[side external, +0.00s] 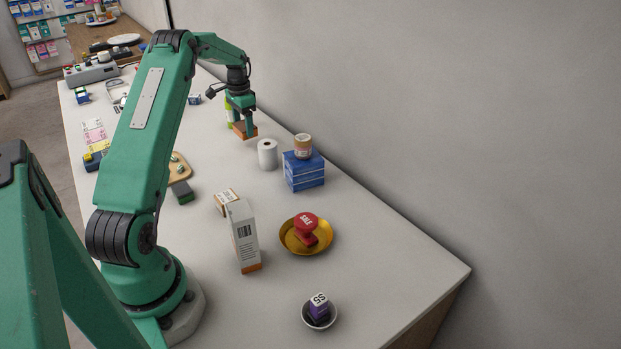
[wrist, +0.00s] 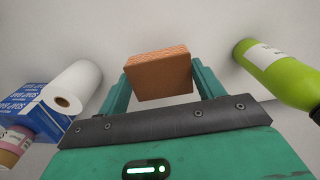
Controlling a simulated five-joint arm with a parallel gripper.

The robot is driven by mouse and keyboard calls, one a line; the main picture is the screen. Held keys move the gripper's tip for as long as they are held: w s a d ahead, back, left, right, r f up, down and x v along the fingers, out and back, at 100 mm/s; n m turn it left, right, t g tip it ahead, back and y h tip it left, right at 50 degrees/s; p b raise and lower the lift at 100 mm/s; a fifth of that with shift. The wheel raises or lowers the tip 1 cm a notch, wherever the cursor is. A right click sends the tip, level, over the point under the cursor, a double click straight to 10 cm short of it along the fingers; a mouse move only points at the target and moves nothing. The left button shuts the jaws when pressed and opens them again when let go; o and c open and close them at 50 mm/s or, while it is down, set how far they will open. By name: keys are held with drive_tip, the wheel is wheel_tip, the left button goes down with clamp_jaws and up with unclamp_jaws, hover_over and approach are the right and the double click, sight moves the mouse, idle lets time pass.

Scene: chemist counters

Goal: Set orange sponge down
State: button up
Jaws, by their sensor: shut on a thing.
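The orange sponge (wrist: 160,76) is a small orange-brown block between the two fingers of my gripper (wrist: 158,84) in the wrist view. In the side external view the sponge (side external: 243,131) shows below the fingers of my gripper (side external: 243,124), near the back wall side of the white counter (side external: 370,250). My gripper is shut on it. I cannot tell whether the sponge touches the counter.
A green bottle (wrist: 279,72) stands close beside my gripper. On the other side are a white paper roll (side external: 267,154) and blue boxes (side external: 304,171) with a jar (side external: 303,146) on top. A yellow bowl (side external: 290,240) and a white carton (side external: 243,238) stand nearer the front.

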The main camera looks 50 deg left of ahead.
sight(244, 126)
drive_tip(key=shift+f, duration=2)
drive_tip(key=shift+f, duration=0.1)
drive_tip(key=o, duration=0.9)
drive_tip(key=shift+o, duration=0.2)
wheel_tip(244, 126, up, 12)
drive_tip(key=shift+r, duration=0.15)
